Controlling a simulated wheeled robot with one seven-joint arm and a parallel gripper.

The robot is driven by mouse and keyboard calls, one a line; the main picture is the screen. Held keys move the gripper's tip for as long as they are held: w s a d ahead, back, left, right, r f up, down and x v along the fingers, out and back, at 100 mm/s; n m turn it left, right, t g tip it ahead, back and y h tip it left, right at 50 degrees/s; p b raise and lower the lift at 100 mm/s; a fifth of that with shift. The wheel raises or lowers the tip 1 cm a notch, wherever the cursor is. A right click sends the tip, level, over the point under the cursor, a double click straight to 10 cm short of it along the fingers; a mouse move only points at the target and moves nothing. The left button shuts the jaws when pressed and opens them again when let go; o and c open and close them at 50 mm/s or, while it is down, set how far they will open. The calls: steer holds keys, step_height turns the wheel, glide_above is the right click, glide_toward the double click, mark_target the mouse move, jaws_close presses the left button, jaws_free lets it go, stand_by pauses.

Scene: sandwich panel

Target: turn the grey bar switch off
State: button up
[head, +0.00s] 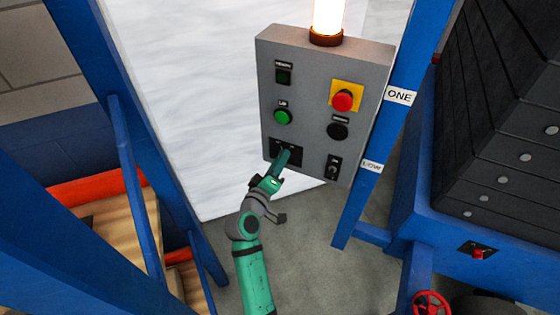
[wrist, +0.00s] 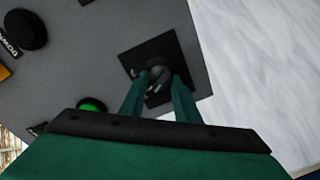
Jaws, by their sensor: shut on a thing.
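The grey bar switch (wrist: 158,75) sits on a square black plate on the control panel (head: 300,78), low on its left side. In the wrist view it is a small round grey knob with a bar, between my two green fingers. My gripper (head: 284,158) reaches up to the plate from below, and its fingers are shut on the switch. In the head view the fingers mostly hide the switch, and the bar's exact angle is hard to read.
The panel also carries a green button (head: 282,116), a red mushroom button (head: 343,100) on yellow, a black button (head: 337,131) and another black switch (head: 333,168). A lit lamp (head: 328,18) stands on top. A blue post (head: 385,120) rises at the right.

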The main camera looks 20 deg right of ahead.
steer(key=o, duration=1)
steer(key=shift+o, duration=0.2)
steer(key=v, duration=1.1)
steer(key=shift+f, duration=0.1)
